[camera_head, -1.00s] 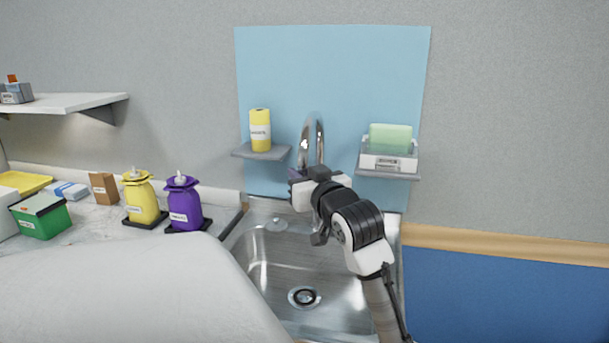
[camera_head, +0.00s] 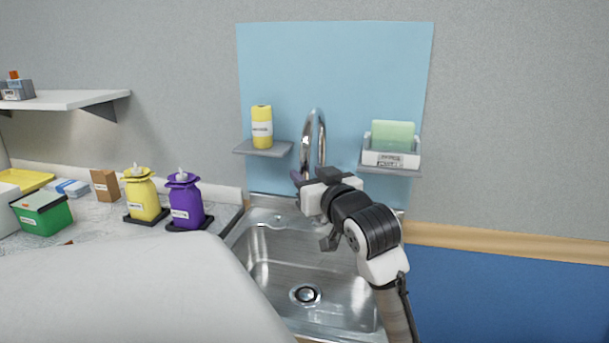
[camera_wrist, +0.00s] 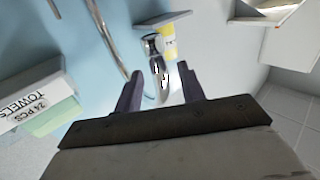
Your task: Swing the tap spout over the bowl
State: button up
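The chrome tap spout (camera_head: 313,132) rises in a tall arch behind the sink, in front of the blue wall panel. The steel sink bowl (camera_head: 272,262) lies below it. My gripper (camera_head: 298,178) is at the lower part of the tap; its wrist hides part of the tap base and bowl. In the wrist view my gripper (camera_wrist: 160,80) has its two dark fingers spread apart. A chrome tap part (camera_wrist: 154,62) shows between and beyond them, and a curved chrome tube (camera_wrist: 110,40) runs to its left. I cannot tell whether a finger touches the tap.
Small shelves flank the tap, with a yellow cylinder (camera_head: 262,128) at left and a white box (camera_head: 391,158) holding a green block at right. Purple (camera_head: 185,204) and yellow (camera_head: 141,198) bottles stand on the counter left of the sink. The bowl around the drain (camera_head: 305,294) is clear.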

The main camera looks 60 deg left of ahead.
jog(key=s+d+b, duration=0.1)
jog(key=d+b, duration=0.1)
jog(key=d, duration=0.8)
jog(key=shift+d, duration=0.3)
jog(key=shift+s, duration=0.1)
